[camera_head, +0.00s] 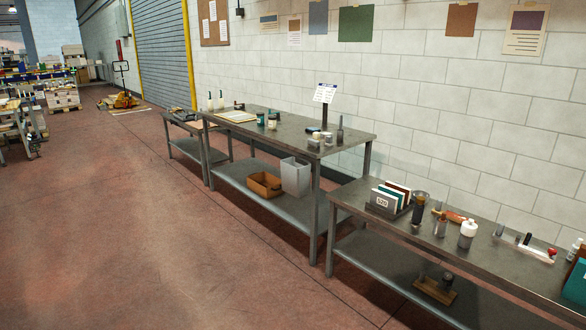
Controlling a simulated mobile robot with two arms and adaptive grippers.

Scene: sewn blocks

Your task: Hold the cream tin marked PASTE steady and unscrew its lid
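No label reading PASTE can be made out from here. Several small tins and jars stand on the middle metal table (290,128), some distance off. One pale-topped small container (272,122) stands near the middle of that table beside a dark green one (261,119). Whether either is the cream tin, I cannot tell. More small pale containers (315,138) stand near its right end, below a sign on a stand. Neither of my grippers is in view.
A nearer metal table (480,237) at the right holds a file rack (389,201), a white bottle (468,234) and other small items. A grey bin (296,177) and brown tray (264,185) sit on the middle table's lower shelf. The red floor (130,230) at left is clear.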

